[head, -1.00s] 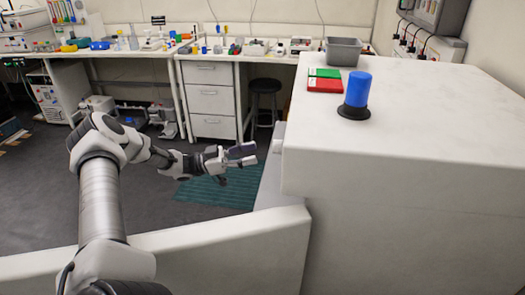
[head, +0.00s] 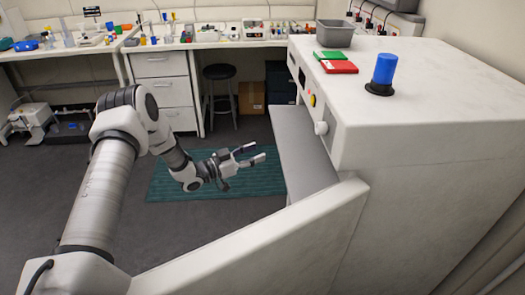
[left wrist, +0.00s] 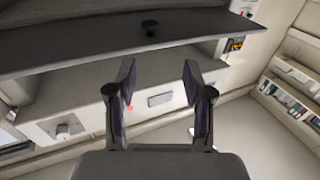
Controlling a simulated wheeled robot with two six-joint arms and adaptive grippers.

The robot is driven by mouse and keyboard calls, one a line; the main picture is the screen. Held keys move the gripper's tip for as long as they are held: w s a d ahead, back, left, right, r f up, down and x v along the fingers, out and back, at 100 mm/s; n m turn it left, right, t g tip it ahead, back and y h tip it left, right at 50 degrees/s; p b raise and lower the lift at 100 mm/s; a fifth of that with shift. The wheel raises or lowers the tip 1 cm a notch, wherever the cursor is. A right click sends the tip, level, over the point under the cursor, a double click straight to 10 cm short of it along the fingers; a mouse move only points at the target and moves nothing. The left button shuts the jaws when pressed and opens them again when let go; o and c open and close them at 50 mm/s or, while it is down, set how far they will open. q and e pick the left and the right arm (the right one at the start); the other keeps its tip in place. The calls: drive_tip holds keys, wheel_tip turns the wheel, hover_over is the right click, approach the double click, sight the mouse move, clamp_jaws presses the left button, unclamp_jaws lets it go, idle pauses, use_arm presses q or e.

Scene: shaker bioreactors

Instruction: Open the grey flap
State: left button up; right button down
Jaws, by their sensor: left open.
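The grey flap (head: 298,150) appears as a flat grey panel along the front of the white machine (head: 440,150). My left gripper (head: 254,153) is open and empty, in front of the machine and left of the flap in the head view. My right gripper is not in view.
A white panel (head: 250,245) slants across the front, below my left arm. A blue beacon (head: 384,70), a red box (head: 339,67) and a grey bin (head: 338,35) stand on the machine. Open floor with a teal mat (head: 165,188) lies around my gripper.

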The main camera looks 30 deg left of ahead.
sight(280, 151)
use_arm(q)
drive_tip(key=w+d, duration=0.2)
drive_tip(key=w+d+f+p, duration=0.1)
drive_tip(key=w+d, duration=0.2)
drive_tip(key=w, duration=0.2)
drive_tip(key=shift+w+d+f, duration=0.1)
drive_tip(key=shift+d+f, duration=0.15)
drive_tip(key=shift+d, duration=0.15)
drive_tip(key=shift+a, duration=0.1)
clamp_jaws()
